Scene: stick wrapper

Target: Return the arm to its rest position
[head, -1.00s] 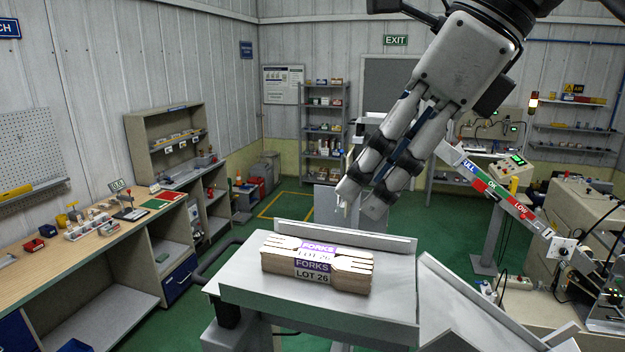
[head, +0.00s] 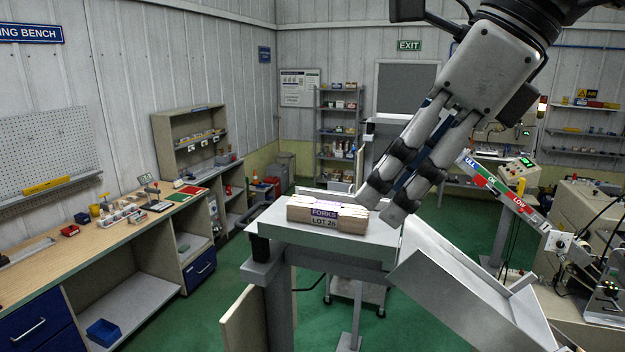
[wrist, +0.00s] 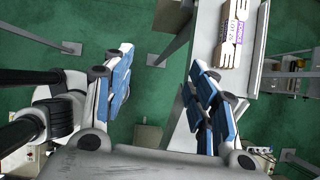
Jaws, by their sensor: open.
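My gripper (head: 378,206) hangs at the upper right of the head view, pointing down and left. Its fingers are spread and hold nothing. In the wrist view the gripper (wrist: 160,80) shows a wide gap with green floor between the blue-padded fingers. A stack of wooden forks (head: 343,219), banded with a label reading FORKS LOT 26, lies on a grey tray table (head: 285,226). In the head view the fingertips appear just right of the stack. The wrist view shows the stack (wrist: 231,35) beyond the right finger, apart from it.
A sloped metal chute (head: 470,290) stands right of the table. A bar with coloured labels (head: 505,195) and a machine (head: 590,220) are farther right. A wooden workbench (head: 110,235) runs along the left wall. Green floor (head: 205,320) is open between bench and table.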

